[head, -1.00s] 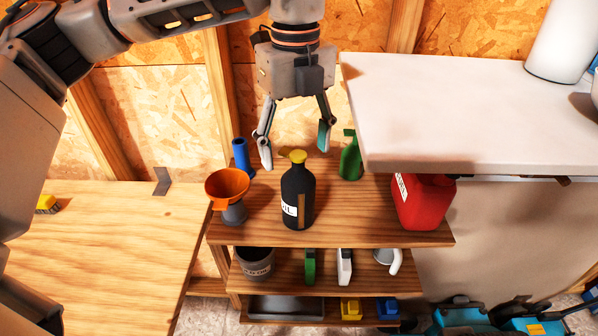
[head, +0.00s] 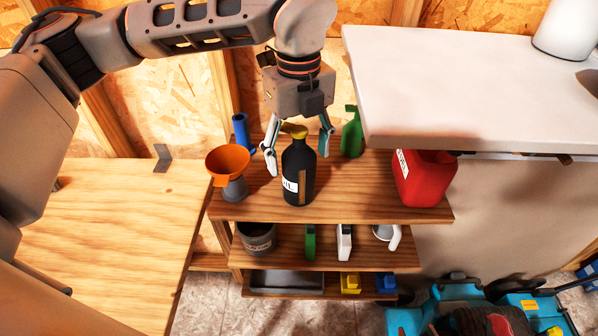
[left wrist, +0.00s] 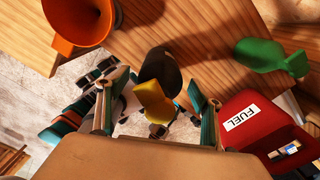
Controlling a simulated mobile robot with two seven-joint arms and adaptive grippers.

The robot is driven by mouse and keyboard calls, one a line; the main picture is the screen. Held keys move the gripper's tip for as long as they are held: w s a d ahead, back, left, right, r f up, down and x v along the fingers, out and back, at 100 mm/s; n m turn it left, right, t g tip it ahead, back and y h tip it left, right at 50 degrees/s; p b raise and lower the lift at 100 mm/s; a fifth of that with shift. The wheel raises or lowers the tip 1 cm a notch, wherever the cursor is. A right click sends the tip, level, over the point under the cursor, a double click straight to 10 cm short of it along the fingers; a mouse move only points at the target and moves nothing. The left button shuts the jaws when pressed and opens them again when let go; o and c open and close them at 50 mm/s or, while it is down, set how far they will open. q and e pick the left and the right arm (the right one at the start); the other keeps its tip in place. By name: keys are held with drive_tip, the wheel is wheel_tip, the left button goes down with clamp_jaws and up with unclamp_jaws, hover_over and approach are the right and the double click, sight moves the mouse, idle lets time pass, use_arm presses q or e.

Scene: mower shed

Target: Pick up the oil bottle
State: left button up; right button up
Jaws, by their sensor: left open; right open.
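The oil bottle (head: 299,172) is black with a yellow cap and a white label. It stands upright on the top shelf of the wooden rack in the head view. In the left wrist view the bottle (left wrist: 160,72) shows its yellow cap (left wrist: 153,102) between the fingers. My left gripper (head: 299,158) is open above the bottle, with one finger to each side of its upper part. It also shows open in the left wrist view (left wrist: 152,112). Whether a finger touches the bottle cannot be told. My right gripper is not in view.
On the top shelf (head: 360,205), an orange funnel (head: 228,163) stands left of the bottle, with a blue bottle (head: 240,132) behind. A green bottle (head: 352,134) stands behind right and a red fuel can (head: 424,178) at the right. A white counter (head: 460,90) overhangs the right.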

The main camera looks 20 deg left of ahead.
use_arm(q)
clamp_jaws()
drive_tip(key=shift+r, duration=0.25)
wheel_tip(320, 180, up, 19)
drive_tip(key=shift+r+p, duration=0.15)
drive_tip(key=shift+p, duration=0.25)
idle(1.4)
drive_tip(key=shift+r, duration=0.15)
